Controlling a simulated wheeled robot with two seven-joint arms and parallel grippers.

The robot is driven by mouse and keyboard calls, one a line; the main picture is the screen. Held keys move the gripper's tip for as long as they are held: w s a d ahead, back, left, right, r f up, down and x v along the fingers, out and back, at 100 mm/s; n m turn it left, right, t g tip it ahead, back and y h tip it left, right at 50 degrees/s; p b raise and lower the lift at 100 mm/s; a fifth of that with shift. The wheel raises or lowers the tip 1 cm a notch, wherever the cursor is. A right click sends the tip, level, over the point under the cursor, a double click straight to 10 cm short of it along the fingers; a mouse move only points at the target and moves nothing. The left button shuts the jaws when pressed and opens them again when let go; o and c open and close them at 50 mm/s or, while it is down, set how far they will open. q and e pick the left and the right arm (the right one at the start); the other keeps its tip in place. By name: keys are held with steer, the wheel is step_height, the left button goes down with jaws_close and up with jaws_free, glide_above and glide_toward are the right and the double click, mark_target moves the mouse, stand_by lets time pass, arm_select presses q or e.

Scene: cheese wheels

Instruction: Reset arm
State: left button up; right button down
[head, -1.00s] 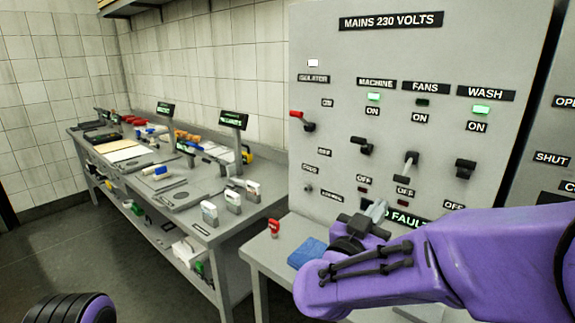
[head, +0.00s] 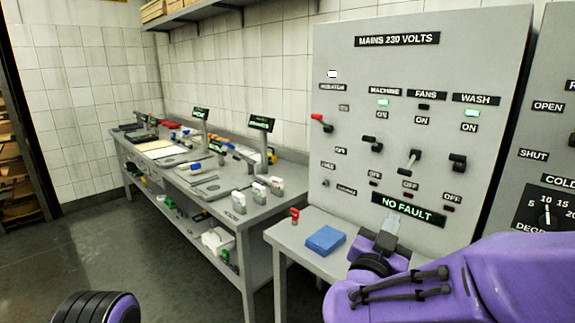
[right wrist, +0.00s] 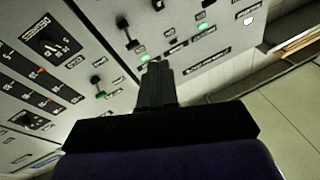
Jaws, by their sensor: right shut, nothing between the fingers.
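My right gripper (head: 390,228) is at the end of my purple arm at the lower right of the head view. It is shut and empty, in front of the lower part of the grey mains panel (head: 345,60). In the right wrist view the closed fingers (right wrist: 157,90) point toward the panel, with switches and green lamps beyond them. I cannot tell whether the fingertips touch the panel, but a gap seems to show.
A small grey table (head: 290,236) below the panel holds a blue block (head: 325,240) and a red-topped item (head: 294,215). A long workbench (head: 215,208) with tools and small displays runs along the tiled wall. Another panel (head: 548,120) with a dial stands at the right. The floor at left is clear.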

steer(key=s+d+f+n+g+y, duration=0.1)
steer(key=s+f+g+y, duration=0.15)
steer(key=f, duration=0.75)
steer(key=s+d+f+g+y, duration=0.1)
steer(key=s+d+f+y, duration=0.15)
steer(key=f, duration=0.75)
steer(key=s+d+f+n+g+y, duration=0.1)
steer(key=s+f+g+y, duration=0.15)
steer(key=f, duration=0.65)
steer(key=s+d+f+g, duration=0.2)
steer(key=s+f+g, duration=0.2)
steer(key=s+f, duration=0.6)
steer(key=s+d+f+g, duration=0.3)
steer(key=s+f, duration=0.6)
steer(key=s, duration=0.7)
steer(key=shift+s+d+f+n+g, duration=0.3)
steer(key=shift+d+f+g, duration=0.1)
steer(key=shift+g, duration=0.1)
